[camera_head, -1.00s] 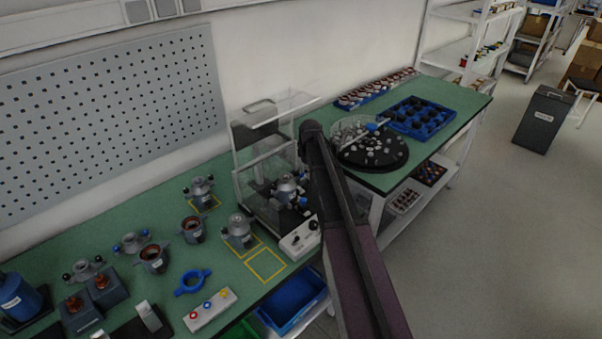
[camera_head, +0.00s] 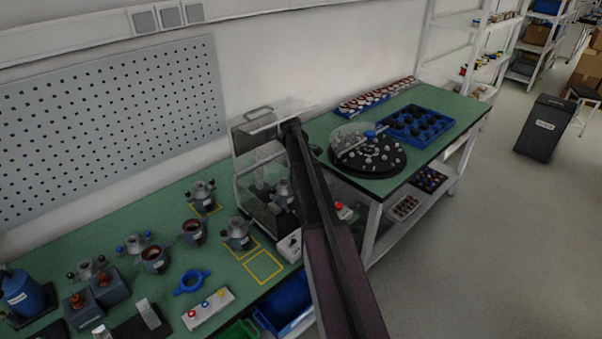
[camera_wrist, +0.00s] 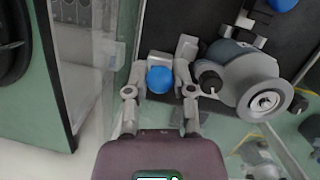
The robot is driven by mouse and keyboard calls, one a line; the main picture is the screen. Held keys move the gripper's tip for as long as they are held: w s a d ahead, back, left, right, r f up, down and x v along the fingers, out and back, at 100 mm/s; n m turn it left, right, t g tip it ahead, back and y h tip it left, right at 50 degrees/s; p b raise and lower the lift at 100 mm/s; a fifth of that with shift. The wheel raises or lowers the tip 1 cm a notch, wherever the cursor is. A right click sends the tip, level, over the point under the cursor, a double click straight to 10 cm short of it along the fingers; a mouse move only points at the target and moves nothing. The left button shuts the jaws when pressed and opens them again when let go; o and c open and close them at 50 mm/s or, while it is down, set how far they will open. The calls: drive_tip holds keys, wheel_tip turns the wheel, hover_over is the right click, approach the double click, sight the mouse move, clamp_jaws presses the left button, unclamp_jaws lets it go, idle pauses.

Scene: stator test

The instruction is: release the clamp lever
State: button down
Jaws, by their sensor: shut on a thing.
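In the wrist view, my gripper (camera_wrist: 160,68) is shut on a blue ball knob (camera_wrist: 160,80), the end of the clamp lever. The knob sits between the two grey fingers. The lever's shaft is mostly hidden by the fingers. Right of it lies a grey metal housing (camera_wrist: 245,80) with a round flange and black knobs. In the head view, the test station with a clear cover (camera_head: 262,165) stands on the green bench and holds a grey unit (camera_head: 283,193). My arm hides the gripper and the lever there.
Another blue knob (camera_wrist: 283,4) shows at the wrist view's top edge. Clear panels stand close by. A grey unit (camera_head: 238,234) sits left of the station near an empty yellow outline (camera_head: 264,266). A black round tray (camera_head: 368,162) and a blue tray (camera_head: 449,133) are right.

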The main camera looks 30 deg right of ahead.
drive_tip(key=shift+s+a, duration=0.1)
drive_tip(key=shift+a, duration=0.1)
drive_tip(key=c, duration=0.7)
unclamp_jaws()
drive_tip(key=shift+c, duration=0.2)
drive_tip(key=shift+d, duration=0.1)
drive_tip(key=shift+d, duration=0.1)
drive_tip(key=shift+d+f, duration=0.1)
